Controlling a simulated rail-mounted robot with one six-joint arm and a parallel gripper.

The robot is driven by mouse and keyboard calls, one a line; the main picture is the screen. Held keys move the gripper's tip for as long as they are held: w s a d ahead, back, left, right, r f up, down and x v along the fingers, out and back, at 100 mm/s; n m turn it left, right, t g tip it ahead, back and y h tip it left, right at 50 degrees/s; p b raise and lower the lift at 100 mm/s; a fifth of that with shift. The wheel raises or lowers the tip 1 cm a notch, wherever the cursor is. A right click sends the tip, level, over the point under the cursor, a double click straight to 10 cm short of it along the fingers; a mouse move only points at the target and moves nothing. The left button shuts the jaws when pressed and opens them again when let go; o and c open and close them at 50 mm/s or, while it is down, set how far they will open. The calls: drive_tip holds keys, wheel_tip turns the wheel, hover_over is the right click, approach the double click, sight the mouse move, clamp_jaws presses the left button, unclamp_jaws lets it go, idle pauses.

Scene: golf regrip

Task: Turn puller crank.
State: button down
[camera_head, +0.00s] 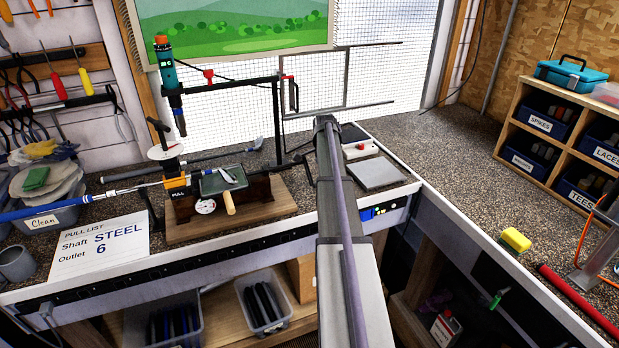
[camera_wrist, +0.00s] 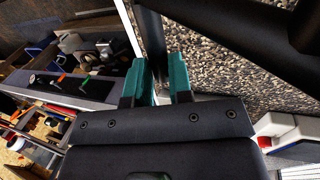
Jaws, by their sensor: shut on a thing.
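In the wrist view the teal fingers of my gripper (camera_wrist: 158,82) are shut on a dark bar, the crank's handle (camera_wrist: 150,35). My arm hides the gripper in the head view.
A pull list card (camera_head: 100,245) reads Shaft STEEL, Outlet 6. A torch-like teal tool (camera_head: 165,68) hangs on a stand above the puller. A grey flat pad (camera_head: 376,173) lies right of my arm.

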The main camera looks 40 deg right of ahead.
drive_tip(key=shift+s, duration=0.1)
drive_tip(key=shift+r, duration=0.1)
idle(0.3)
drive_tip(key=c, duration=1)
unclamp_jaws()
drive_tip(key=shift+c, duration=0.2)
drive_tip(key=p+v, duration=1)
drive_tip(key=v, duration=0.1)
